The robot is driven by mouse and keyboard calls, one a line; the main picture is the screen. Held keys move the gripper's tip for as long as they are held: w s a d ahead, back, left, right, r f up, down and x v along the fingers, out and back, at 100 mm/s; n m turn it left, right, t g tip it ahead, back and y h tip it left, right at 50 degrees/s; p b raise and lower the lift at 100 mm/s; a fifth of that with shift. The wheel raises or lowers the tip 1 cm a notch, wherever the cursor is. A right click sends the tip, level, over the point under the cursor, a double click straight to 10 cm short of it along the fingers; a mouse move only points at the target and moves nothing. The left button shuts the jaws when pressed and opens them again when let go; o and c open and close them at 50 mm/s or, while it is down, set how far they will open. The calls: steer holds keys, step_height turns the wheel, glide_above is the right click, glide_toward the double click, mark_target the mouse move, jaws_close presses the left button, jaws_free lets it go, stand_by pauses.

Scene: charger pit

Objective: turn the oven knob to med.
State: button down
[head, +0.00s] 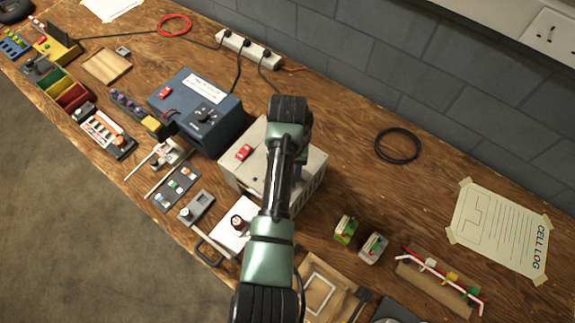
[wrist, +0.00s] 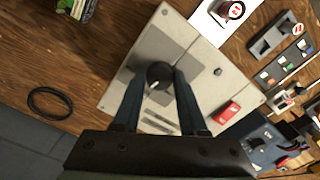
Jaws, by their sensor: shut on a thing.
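A pale grey box (head: 232,178), which I take to be the oven, stands mid-bench; its top panel (wrist: 195,82) fills the middle of the wrist view. A dark round knob (wrist: 160,75) with a small light mark sits on this panel. My gripper (wrist: 161,77) is shut on the knob, one finger on each side. In the head view my arm hides the knob and the fingers. No setting labels can be read, so I cannot tell where the knob points. A red switch (wrist: 228,113) is on the same panel; it also shows in the head view (head: 243,152).
A dark blue box (head: 190,125) with its own knob stands to the left. A white plate with a red-and-white knob (head: 238,221) lies in front. A coiled black cable (head: 397,146) and small green (head: 345,229) and grey blocks (head: 372,247) lie to the right, with bare wood between.

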steer(key=shift+n+p, duration=0.35)
steer(key=shift+n, duration=0.55)
steer(key=shift+c, duration=2.2)
jaws_free()
steer(key=shift+r, duration=0.15)
step_height(320, 180, up, 13)
steer(key=p, duration=0.1)
steer(key=shift+p, duration=0.35)
